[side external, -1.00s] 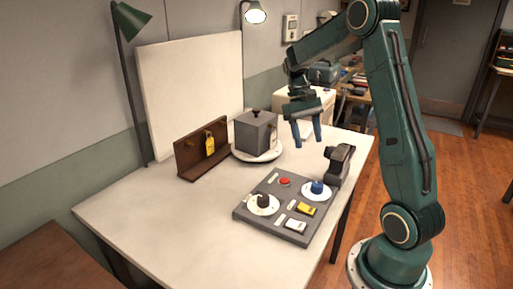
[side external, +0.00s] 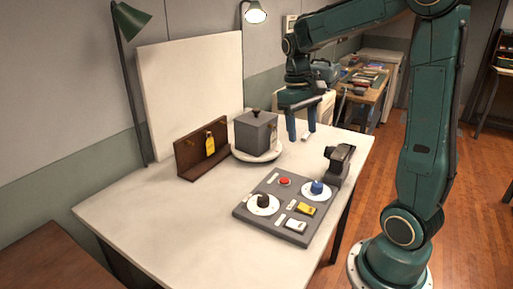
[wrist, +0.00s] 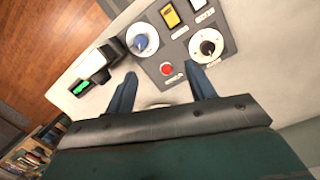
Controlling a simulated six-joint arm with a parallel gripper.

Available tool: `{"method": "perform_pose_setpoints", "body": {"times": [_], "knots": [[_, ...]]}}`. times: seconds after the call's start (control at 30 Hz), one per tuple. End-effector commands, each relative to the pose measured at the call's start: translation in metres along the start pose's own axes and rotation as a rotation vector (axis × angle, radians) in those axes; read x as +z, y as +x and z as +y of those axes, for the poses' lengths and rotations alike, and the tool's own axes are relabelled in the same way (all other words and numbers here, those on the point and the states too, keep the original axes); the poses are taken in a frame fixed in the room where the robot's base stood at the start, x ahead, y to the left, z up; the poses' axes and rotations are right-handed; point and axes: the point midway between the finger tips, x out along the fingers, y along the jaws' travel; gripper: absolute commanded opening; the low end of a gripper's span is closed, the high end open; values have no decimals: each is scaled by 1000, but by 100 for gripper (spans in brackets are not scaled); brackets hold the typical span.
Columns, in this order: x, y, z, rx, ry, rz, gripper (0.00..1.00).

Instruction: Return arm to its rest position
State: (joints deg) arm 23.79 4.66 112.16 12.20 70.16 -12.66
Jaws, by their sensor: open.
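My gripper (side external: 301,136) is open and empty, its two blue fingers pointing down above the back part of the white table (side external: 130,210). It hangs to the right of the grey box (side external: 256,131) on its round white plate and beyond the grey control panel (side external: 252,218). In the wrist view my gripper (wrist: 163,92) shows its fingers spread apart with nothing held between them. Beyond the fingertips there the panel shows a red button (wrist: 167,69), a blue knob (wrist: 141,42), a black knob (wrist: 207,48) and a yellow switch (wrist: 171,17).
A dark grey device (side external: 340,163) stands at the table's right edge; its green display (wrist: 80,87) shows in the wrist view. A brown wooden stand (side external: 190,158) with a yellow tag (side external: 209,144) is near the white backboard (side external: 190,90). The table's front left is clear.

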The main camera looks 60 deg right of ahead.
Motion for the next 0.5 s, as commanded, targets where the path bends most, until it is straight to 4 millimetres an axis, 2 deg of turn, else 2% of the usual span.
{"method": "perform_pose_setpoints", "body": {"times": [0.2,0.5], "knots": [[31,-19,-27,5,-74,130,55],[75,-31,-58,-15,-174,302,55]]}}
